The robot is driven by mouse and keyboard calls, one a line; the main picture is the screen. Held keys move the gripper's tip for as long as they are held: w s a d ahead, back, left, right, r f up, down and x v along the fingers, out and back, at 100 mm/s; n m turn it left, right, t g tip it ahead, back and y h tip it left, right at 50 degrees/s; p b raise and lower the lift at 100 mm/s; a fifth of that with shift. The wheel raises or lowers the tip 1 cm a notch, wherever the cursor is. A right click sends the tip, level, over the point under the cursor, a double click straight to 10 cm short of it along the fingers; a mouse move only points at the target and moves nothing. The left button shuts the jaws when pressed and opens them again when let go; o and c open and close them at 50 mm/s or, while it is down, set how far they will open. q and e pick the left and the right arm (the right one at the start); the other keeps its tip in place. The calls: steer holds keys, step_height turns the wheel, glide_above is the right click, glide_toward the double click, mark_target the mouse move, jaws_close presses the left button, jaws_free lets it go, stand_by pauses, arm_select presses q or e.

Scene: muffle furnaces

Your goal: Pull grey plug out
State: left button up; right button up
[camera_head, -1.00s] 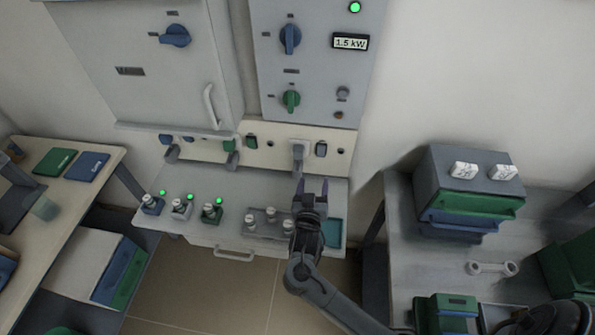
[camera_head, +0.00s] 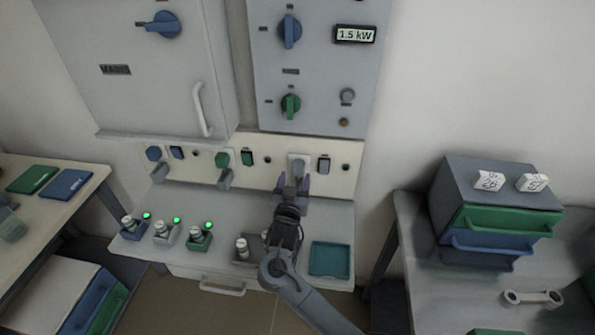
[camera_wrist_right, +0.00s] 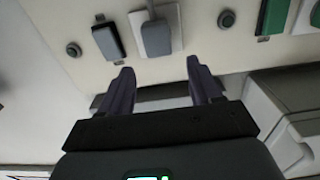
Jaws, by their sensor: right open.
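The grey plug (camera_wrist_right: 156,39) sits in a white socket plate (camera_wrist_right: 172,18) on the wall strip in the right wrist view. In the head view the plug (camera_head: 297,168) shows just above my right gripper (camera_head: 292,182), which partly covers it. My right gripper (camera_wrist_right: 160,72) is open, with its two dark fingers below the plug and apart from each other. Nothing is between the fingers in the wrist view; the plug's body lies just beyond the fingertips. My left gripper does not show.
More plugs, including a green one (camera_head: 223,160), line the strip.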

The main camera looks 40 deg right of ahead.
mark_target(298, 167)
steer(key=shift+b+x, duration=0.65)
steer(key=shift+x, duration=2.2)
steer(key=shift+f, duration=0.1)
steer(key=shift+c, duration=0.3)
